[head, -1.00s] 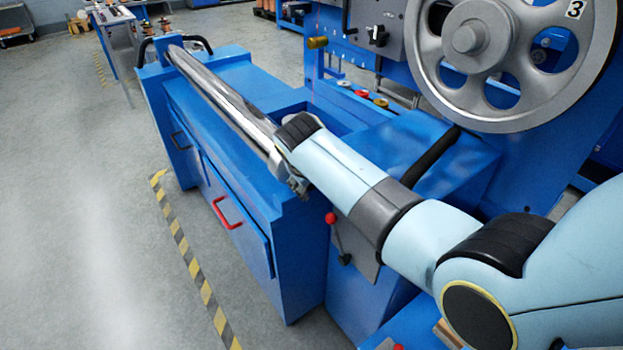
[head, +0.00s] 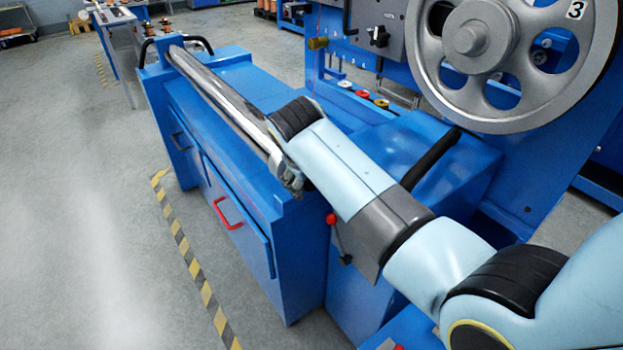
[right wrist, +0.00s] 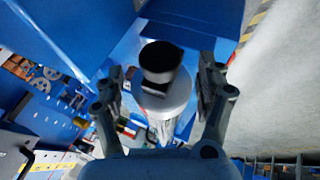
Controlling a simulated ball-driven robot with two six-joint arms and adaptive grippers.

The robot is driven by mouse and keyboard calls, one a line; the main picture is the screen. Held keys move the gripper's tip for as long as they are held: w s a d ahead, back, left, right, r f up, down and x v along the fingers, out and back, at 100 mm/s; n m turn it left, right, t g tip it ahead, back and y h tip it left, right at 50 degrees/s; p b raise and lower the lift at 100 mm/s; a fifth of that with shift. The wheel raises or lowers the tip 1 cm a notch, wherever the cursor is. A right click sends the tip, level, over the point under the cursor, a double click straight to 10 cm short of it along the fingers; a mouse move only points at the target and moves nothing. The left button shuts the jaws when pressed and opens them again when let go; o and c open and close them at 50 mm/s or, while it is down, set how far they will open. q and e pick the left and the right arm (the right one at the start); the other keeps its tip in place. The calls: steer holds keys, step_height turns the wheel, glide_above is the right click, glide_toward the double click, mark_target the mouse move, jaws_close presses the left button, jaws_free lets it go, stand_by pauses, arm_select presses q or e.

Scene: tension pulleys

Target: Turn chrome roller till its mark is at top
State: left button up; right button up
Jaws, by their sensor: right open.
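The chrome roller (head: 222,98) is a long shiny cylinder lying along the top of the blue machine, running from the back left toward my right gripper (head: 291,180). In the right wrist view, my right gripper (right wrist: 160,92) is open, with one finger on each side of the roller's near end. The roller (right wrist: 165,128) shows there as a bright cylinder, with a dark round piece (right wrist: 160,62) in front of it. I cannot tell whether the fingers touch the roller. I cannot make out its mark. My left gripper is not in view.
A large grey spoked wheel (head: 488,45) numbered 3 stands at the upper right. A red-knobbed lever (head: 332,220) and a red drawer handle (head: 228,214) are on the blue machine's front. Open grey floor with a striped line (head: 190,262) lies to the left.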

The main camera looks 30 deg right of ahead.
steer(key=v, duration=0.3)
steer(key=shift+s+r, duration=0.1)
stand_by(0.9)
